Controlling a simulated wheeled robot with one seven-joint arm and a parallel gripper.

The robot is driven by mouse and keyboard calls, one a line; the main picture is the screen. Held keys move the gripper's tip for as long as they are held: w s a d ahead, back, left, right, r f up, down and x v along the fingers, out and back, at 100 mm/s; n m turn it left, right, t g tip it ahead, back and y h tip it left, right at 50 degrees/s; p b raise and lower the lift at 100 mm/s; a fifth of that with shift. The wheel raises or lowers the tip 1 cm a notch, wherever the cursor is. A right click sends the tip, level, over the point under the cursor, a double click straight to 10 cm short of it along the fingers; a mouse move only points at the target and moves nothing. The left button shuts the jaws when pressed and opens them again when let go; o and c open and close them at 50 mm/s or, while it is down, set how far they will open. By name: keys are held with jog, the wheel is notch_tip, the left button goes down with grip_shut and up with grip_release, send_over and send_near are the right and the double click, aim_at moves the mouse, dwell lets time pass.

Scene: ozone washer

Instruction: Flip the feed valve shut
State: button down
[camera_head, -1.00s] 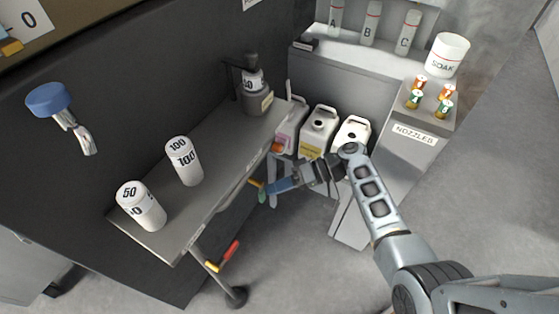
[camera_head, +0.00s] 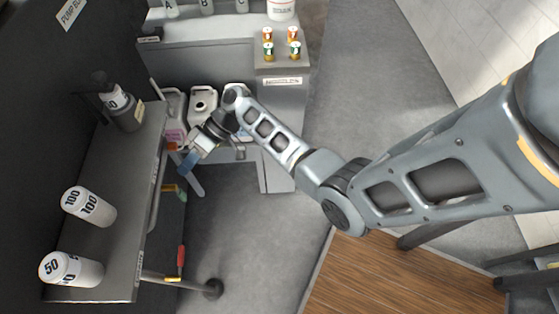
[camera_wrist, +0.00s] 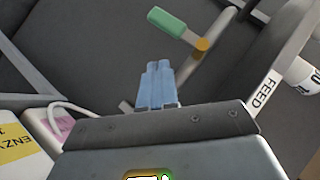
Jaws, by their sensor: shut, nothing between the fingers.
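The feed valve has a green lever (camera_wrist: 167,21) on a yellow-orange hub (camera_wrist: 202,45), fitted on a grey pipe. The lever stands crosswise to the pipe in the wrist view. The FEED label (camera_wrist: 266,90) is on the shelf edge to the right. In the head view, the green lever (camera_head: 182,194) is small, beside the shelf's right edge. My gripper (camera_head: 185,170) is a little above it in the picture. Its blue fingers (camera_wrist: 157,80) are together and empty, pointing toward the lever with a visible gap.
A second, red lever (camera_head: 181,258) is nearer the shelf's front end. The shelf (camera_head: 122,185) carries white canisters marked 100 (camera_head: 88,206) and 50 (camera_head: 70,269). White jugs (camera_head: 203,103) stand behind my gripper. Clear grey floor (camera_head: 235,225) lies right of the shelf.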

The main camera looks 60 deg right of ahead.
jog(key=s+d+r+n+t+h+p, duration=0.1)
jog(key=s+r+n+h+p, duration=0.2)
jog(key=r, duration=0.5)
jog(key=s+d+r+n+t+h+p, duration=0.1)
jog(key=s+d+r+t+h+p, duration=0.2)
jog(key=r, duration=0.5)
jog(key=s+a+m+t+h, duration=0.1)
jog(key=s+m+h, duration=0.1)
jog(key=s, duration=0.7)
jog(key=s+a+f+m+t+h, duration=0.1)
jog(key=s+m+h, duration=0.1)
jog(key=s, duration=0.8)
jog(key=shift+s+a+m+h+b, duration=0.2)
jog(key=shift+a+m+h+b, duration=0.1)
jog(key=shift+h+b, duration=0.15)
jog(key=shift+f, duration=0.1)
